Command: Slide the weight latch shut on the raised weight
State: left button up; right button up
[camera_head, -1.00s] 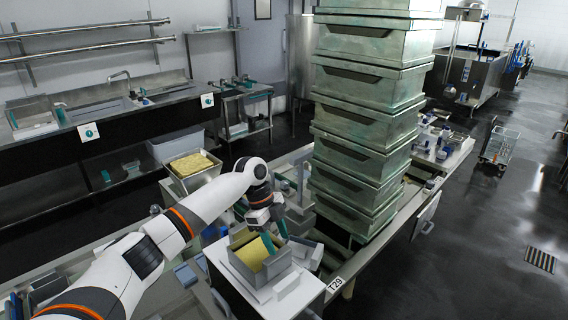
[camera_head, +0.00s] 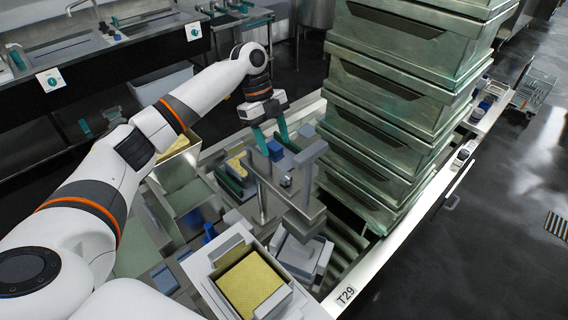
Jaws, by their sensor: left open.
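My left gripper (camera_head: 273,146) is open, its two teal fingers pointing down at the far side of the grey cheese press (camera_head: 308,153). A small blue block (camera_head: 275,151), perhaps the weight latch's handle, shows close to the fingertips. I cannot tell whether the fingers touch it or straddle it. A grey slab (camera_head: 302,216), perhaps the weight, shows low at the press; I cannot make out its height or the latch's position clearly. My right gripper is not in view.
A tall stack of green metal crates (camera_head: 385,115) stands close on the right of the press. In front is a grey box with a yellow slab (camera_head: 250,286). Another tray with yellow contents (camera_head: 174,148) is at the left. A sink counter (camera_head: 75,55) lies behind.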

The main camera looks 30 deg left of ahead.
aim_at(285, 176)
pick_arm(q)
jog(key=p+x, duration=0.2)
jog(key=x, duration=0.7)
jog(key=shift+d+f, duration=0.15)
jog(key=shift+f, duration=0.15)
jog(key=shift+c, duration=0.2)
